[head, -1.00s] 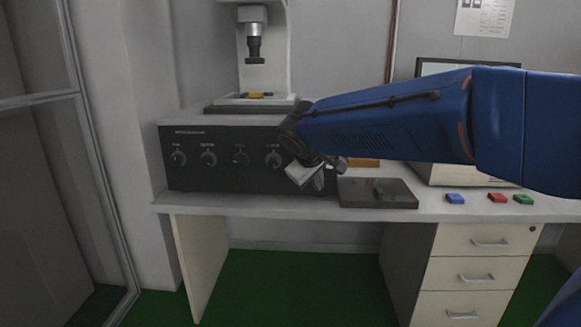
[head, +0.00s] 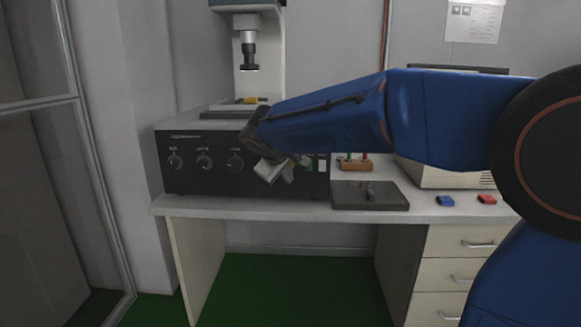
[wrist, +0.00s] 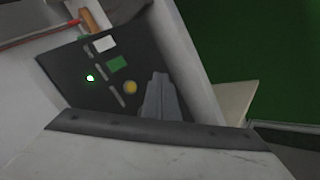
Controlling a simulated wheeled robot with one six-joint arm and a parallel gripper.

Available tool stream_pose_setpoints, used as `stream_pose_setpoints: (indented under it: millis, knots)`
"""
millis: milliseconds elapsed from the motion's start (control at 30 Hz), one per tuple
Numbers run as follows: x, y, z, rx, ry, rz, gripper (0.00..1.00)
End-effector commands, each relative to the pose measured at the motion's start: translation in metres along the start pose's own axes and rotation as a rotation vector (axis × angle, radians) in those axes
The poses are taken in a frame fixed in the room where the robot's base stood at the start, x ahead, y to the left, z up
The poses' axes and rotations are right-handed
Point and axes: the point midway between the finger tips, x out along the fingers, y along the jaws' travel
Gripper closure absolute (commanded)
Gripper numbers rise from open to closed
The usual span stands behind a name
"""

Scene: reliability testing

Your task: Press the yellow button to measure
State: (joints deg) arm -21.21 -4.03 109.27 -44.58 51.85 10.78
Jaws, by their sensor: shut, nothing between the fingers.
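The yellow button (wrist: 130,87) is a small round spot on the dark front panel (wrist: 72,72) in the wrist view. A bright green light (wrist: 90,78), a green rectangle (wrist: 117,64) and a white rectangle (wrist: 105,44) are near it. My gripper (wrist: 160,80) is shut and empty; its fingertips show just right of the button, and I cannot tell whether they touch the panel. In the head view my gripper (head: 275,172) is in front of the right half of the black instrument (head: 205,181), and the yellow button is hidden there.
A press-like stand (head: 247,55) with a yellow piece (head: 250,100) on its base stands on the instrument. Right of it on the bench are a dark flat plate (head: 345,198), an orange block (head: 355,165), a blue block (head: 445,201) and a red block (head: 487,199).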

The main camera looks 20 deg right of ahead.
Motion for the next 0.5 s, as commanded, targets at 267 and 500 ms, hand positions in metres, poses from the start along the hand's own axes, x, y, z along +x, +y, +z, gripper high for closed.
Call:
stream_pose_setpoints:
  millis: [267,500]
  knots:
    - [0.024,0.017,-0.017,0.001,-0.002,0.000,1.00]
    - [0.042,0.030,-0.030,0.001,-0.001,0.001,1.00]
